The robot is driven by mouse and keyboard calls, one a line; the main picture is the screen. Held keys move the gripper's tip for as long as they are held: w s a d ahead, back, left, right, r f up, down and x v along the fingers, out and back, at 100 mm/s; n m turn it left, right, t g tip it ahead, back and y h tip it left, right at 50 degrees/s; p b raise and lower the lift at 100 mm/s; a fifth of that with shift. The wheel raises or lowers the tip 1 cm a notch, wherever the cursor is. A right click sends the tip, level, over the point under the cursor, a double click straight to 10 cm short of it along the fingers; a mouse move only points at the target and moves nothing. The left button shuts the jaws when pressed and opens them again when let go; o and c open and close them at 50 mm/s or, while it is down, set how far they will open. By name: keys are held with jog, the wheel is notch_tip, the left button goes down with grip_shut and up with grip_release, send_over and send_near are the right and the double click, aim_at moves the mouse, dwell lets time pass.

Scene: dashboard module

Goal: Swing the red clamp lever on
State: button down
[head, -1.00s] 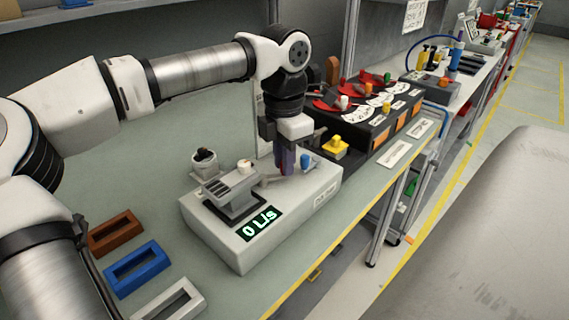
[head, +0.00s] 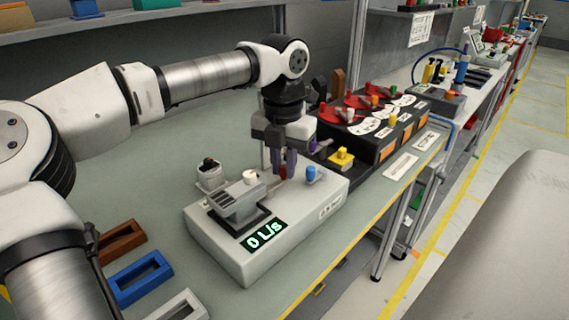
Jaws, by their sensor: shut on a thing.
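A light grey module (head: 300,226) with a green "0 L/s" display (head: 264,235) sits on the bench. The small red lever (head: 284,173) shows between my fingertips at the back right part of the module's top. My gripper (head: 288,168) points down and is shut on it; the fingers hide much of the lever. A grey slotted block (head: 238,203) stands left of the gripper, with a white knob (head: 250,177) behind it. A blue knob (head: 311,173) stands just right of the fingers.
A black-topped knob (head: 208,163) stands at the module's back left. Brown (head: 118,240), blue (head: 139,278) and white (head: 178,308) frames lie at front left. A yellow knob (head: 341,157) and a black box with red dials (head: 395,135) stand close on the right.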

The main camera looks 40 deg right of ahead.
dwell(0.3)
jog(key=c, duration=1.3)
grip_release()
jog(key=shift+c, duration=0.2)
notch_tip(320, 180, up, 14)
jog(key=shift+p, duration=0.35)
jog(key=shift+f, duration=0.15)
